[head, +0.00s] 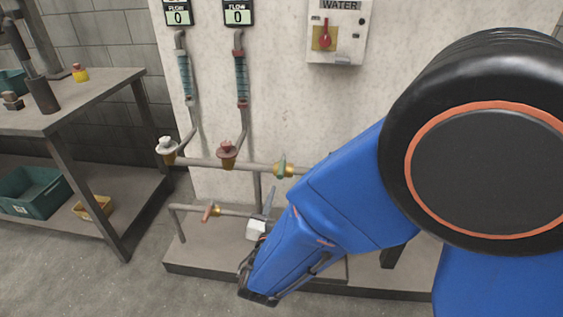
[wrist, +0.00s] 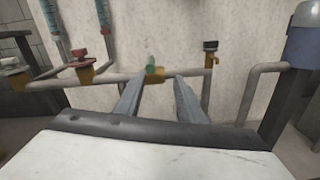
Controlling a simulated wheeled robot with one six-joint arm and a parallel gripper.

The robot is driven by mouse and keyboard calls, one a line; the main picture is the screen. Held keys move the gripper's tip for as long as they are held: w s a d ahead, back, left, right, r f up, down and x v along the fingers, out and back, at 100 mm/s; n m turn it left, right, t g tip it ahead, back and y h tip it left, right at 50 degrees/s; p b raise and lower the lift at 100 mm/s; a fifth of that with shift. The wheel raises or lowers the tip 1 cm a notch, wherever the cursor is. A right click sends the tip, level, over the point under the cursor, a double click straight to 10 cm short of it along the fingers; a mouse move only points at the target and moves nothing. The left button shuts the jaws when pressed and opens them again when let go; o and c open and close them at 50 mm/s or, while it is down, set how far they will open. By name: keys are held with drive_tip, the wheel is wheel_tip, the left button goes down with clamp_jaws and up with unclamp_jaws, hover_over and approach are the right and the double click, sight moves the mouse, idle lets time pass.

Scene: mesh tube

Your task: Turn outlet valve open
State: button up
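No label marks the outlet valve, so I cannot tell which one it is. A green-handled brass valve (head: 282,167) sits on the upper horizontal pipe; in the wrist view the green valve (wrist: 152,72) shows ahead, between my fingertips. A lower pipe carries a valve with an orange-red lever (head: 210,211). My gripper (head: 269,203) is below the green valve and right of the orange-red lever in the head view. In the wrist view my gripper (wrist: 160,80) has its two fingers apart with nothing visibly held. Whether a finger touches the green valve is unclear.
A white-handled valve (head: 166,148) and a red-handled valve (head: 228,151) stand left on the upper pipe. A dark-handled valve (wrist: 210,48) and a grey-blue cylinder (wrist: 306,35) are right. A WATER box (head: 338,30) hangs above. A workbench (head: 75,95) stands left.

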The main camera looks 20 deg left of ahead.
sight(283, 163)
drive_tip(key=shift+n+y, duration=0.3)
drive_tip(key=x, duration=0.5)
drive_tip(key=a+x, duration=0.1)
drive_tip(key=x, duration=0.5)
drive_tip(key=a+x, duration=0.1)
drive_tip(key=x, duration=0.4)
drive_tip(key=shift+w+f, duration=0.2)
drive_tip(key=shift+f, duration=0.1)
clamp_jaws()
